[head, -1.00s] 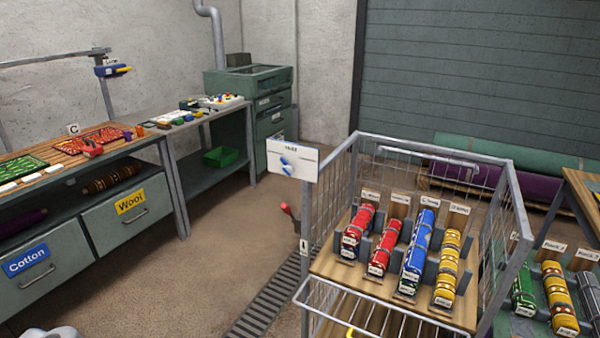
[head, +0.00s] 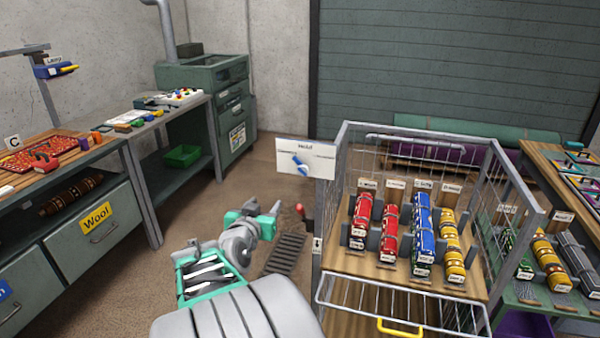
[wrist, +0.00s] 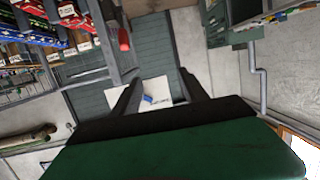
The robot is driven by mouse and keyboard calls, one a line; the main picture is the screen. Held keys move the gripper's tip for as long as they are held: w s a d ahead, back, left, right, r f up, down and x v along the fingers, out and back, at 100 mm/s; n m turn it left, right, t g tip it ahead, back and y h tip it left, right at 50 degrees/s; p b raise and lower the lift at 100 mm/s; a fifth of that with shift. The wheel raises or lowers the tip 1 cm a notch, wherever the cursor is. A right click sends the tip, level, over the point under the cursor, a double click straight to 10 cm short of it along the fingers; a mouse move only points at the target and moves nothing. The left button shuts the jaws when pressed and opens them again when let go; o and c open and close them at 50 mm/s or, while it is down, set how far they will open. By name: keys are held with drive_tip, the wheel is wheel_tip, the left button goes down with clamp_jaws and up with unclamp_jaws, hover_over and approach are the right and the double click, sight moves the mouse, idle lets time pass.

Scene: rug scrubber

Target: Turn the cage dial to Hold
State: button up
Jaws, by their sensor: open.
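The cage dial is a blue knob (head: 300,166) on a white plate (head: 318,156) at the cage's front left corner post. The plate's top label looks like "Hold"; its other marks are too small to read, so I cannot tell the setting. In the wrist view the plate (wrist: 160,86) and blue knob (wrist: 152,99) lie ahead, between the two dark fingers of my gripper (wrist: 158,78), which is open and empty. The gripper appears apart from the knob. In the head view my arm reaches up from the bottom, its end left of and below the plate; the fingers are not clear there.
The wire cage (head: 341,190) holds several rolled rugs on a wooden shelf. A red-handled lever (head: 300,211) projects beside its left post, near my arm. A workbench (head: 110,150) stands left, a rug table (head: 555,180) right. Open floor and a drain grate (head: 286,254) lie between.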

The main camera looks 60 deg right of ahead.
sight(302, 171)
drive_tip(key=s+d+r+m+g+h, duration=0.1)
drive_tip(key=s+d+r+g+h, duration=0.1)
drive_tip(key=s+d+r+h, duration=0.25)
drive_tip(key=shift+t+y, duration=0.3)
drive_tip(key=shift+y, duration=0.45)
drive_tip(key=d+p, duration=0.1)
drive_tip(key=d, duration=0.3)
drive_tip(key=d+p, duration=0.1)
drive_tip(key=d, duration=0.2)
drive_tip(key=shift+d+f+p, duration=0.2)
drive_tip(key=shift+d+p, duration=0.1)
drive_tip(key=shift+d, duration=0.1)
drive_tip(key=shift+c, duration=0.5)
clamp_jaws()
